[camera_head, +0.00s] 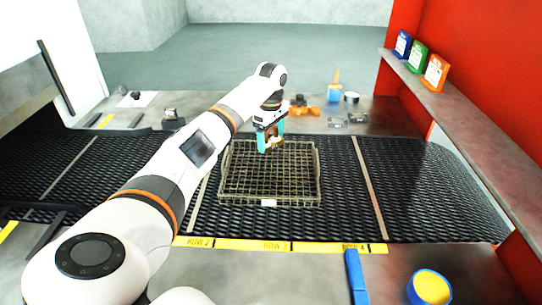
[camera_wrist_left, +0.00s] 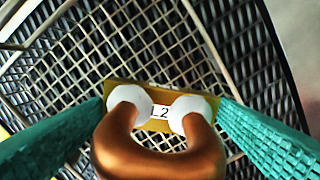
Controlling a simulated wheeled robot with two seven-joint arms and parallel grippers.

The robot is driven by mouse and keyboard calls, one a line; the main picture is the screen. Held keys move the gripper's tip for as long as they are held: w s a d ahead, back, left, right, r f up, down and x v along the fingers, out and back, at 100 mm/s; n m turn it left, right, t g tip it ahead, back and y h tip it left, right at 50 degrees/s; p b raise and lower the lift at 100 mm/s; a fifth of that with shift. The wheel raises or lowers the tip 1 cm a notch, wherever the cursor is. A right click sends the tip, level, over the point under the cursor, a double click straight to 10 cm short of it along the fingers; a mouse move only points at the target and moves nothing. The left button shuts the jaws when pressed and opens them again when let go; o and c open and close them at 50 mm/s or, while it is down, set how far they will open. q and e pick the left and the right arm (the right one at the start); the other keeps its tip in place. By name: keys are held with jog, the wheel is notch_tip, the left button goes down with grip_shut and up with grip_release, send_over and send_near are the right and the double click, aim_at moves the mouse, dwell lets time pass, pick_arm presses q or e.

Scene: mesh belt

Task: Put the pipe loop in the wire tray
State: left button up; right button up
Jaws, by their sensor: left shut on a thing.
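The pipe loop (camera_wrist_left: 160,155) is a copper U-shaped bend with two white collars and a brass plate marked "L2". In the left wrist view it sits between the teal fingers of my left gripper (camera_wrist_left: 162,125), which is shut on it. The wire tray (camera_head: 270,181) is an open mesh basket on the black belt in the head view; its mesh (camera_wrist_left: 130,50) fills much of the left wrist view behind the loop. In the head view my left gripper (camera_head: 270,142) is over the far part of the tray. My right gripper is not in view.
The mesh belt (camera_head: 410,190) runs across the scene, with a yellow strip (camera_head: 235,244) along its near edge. Orange parts (camera_head: 304,108) and a blue container (camera_head: 334,93) stand on the far counter. A red wall with a shelf (camera_head: 455,100) is at right.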

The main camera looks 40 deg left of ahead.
aim_at(271, 163)
pick_arm(q)
jog(key=shift+f+p, duration=0.45)
jog(key=shift+f, duration=2.8)
jog(key=shift+f, duration=0.15)
jog(key=o, duration=1.3)
jog(key=shift+r, duration=0.55)
notch_tip(271, 163, up, 10)
jog(key=shift+r+b, duration=0.25)
jog(key=shift+b, duration=0.9)
jog(key=shift+r, duration=0.35)
